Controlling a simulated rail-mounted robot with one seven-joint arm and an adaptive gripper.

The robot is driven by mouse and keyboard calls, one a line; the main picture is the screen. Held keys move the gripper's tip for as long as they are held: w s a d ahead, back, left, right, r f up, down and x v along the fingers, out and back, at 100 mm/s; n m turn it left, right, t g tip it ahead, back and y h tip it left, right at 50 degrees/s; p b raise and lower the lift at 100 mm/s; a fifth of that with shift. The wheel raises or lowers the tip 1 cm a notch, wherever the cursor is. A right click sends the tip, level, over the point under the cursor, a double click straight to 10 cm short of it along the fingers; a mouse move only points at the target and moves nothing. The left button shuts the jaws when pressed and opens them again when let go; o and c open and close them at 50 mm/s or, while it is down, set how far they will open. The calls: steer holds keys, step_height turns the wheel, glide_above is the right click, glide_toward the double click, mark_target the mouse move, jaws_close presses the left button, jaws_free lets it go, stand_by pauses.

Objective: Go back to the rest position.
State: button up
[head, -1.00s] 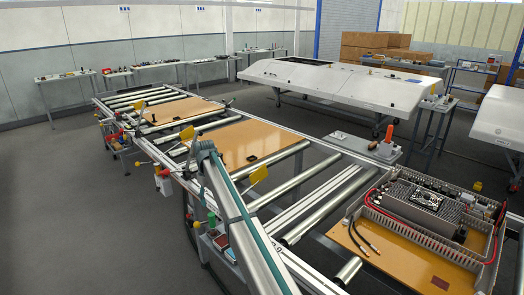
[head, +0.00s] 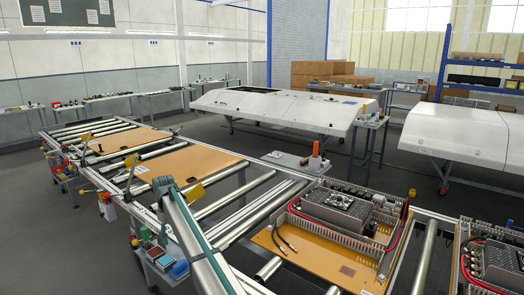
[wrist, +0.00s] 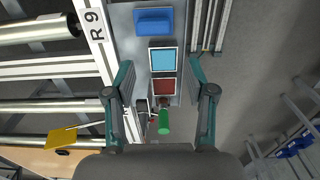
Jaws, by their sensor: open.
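My gripper (wrist: 161,78) is open and empty in the wrist view, its two dark-and-teal fingers spread apart. It looks down on a narrow grey shelf beside the conveyor rail, with a blue bin, a light-blue tray (wrist: 163,59) and a dark-red tray (wrist: 164,86) in view between and above the fingers. A green-handled tool (wrist: 163,122) lies below the trays. In the head view my arm rises from the bottom, over the near side of the conveyor; I cannot make out the fingers there.
The roller conveyor (head: 232,202) runs diagonally, carrying an orange board with grey wiring duct (head: 372,255) and red cable. Another such unit stands at the right edge. White-covered machines stand behind.

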steer(key=s+d+f+m+g, duration=0.1)
steer(key=s+d+f+m, duration=0.2)
steer(key=s+d+f, duration=1.2)
steer(key=s+d+f+m+g, duration=0.1)
steer(key=s+d+f+m, duration=0.2)
steer(key=s+d+f, duration=1.25)
steer(key=s+d+f+m+g, duration=0.1)
steer(key=s+d+f, duration=0.3)
steer(key=s+d, duration=0.3)
steer(key=s+d+f+m+g, duration=0.2)
steer(key=s+d+f, duration=0.2)
steer(key=s, duration=1.1)
steer(key=s+d+f+m+g, duration=0.1)
steer(key=s+d+f, duration=0.4)
steer(key=s+d, duration=0.5)
steer(key=shift+s+d+g, duration=0.4)
steer(key=shift+s, duration=0.25)
